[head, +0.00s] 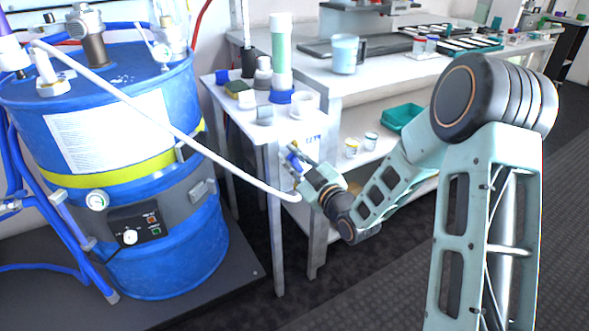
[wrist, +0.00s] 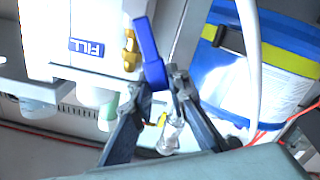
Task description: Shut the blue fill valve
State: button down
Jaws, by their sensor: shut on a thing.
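The fill valve has a blue lever (wrist: 149,50) and a brass body (wrist: 130,52) on a white panel, beside a blue label reading FILL (wrist: 87,47). In the wrist view the label is upside down and the lever runs nearly up and down, slightly tilted. My gripper (wrist: 157,83) is shut on the lever's lower end, one finger on each side. In the head view my gripper (head: 304,166) is at the front of the white side stand, where the valve is small and partly hidden by the gripper.
A blue drum (head: 190,240) with a yellow band stands at left. A white hose (head: 165,122) runs from its top down to near my gripper. Bottles and cups crowd the stand top (head: 238,120). A white bench (head: 385,78) with a mug (head: 344,54) lies behind my arm.

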jog(key=a+f+n+b, duration=0.1)
jog(key=n, duration=0.1)
jog(key=s+a+f+n+b, duration=0.1)
jog(key=b, duration=0.1)
jog(key=shift+s+n, duration=0.1)
jog(key=shift+n, duration=0.3)
jog(key=n, duration=0.1)
jog(key=a+f+n, duration=0.1)
jog(key=shift+s+f+n+b, duration=0.2)
jog(key=shift+s+n+b, duration=0.1)
jog(key=shift+s+b, duration=0.05)
jog(key=shift+s+a+f+n, duration=0.1)
jog(key=shift+a+f+n, duration=0.05)
jog(key=shift+f+n, duration=1.05)
jog(key=shift+s+a+f+n, duration=0.1)
jog(key=shift+f+n, duration=0.55)
jog(key=shift+n, duration=0.95)
jog(key=c, duration=1.8)
grip_release()
jog(key=shift+f, duration=0.1)
jog(key=shift+c, duration=0.2)
jog(key=v, duration=1.2)
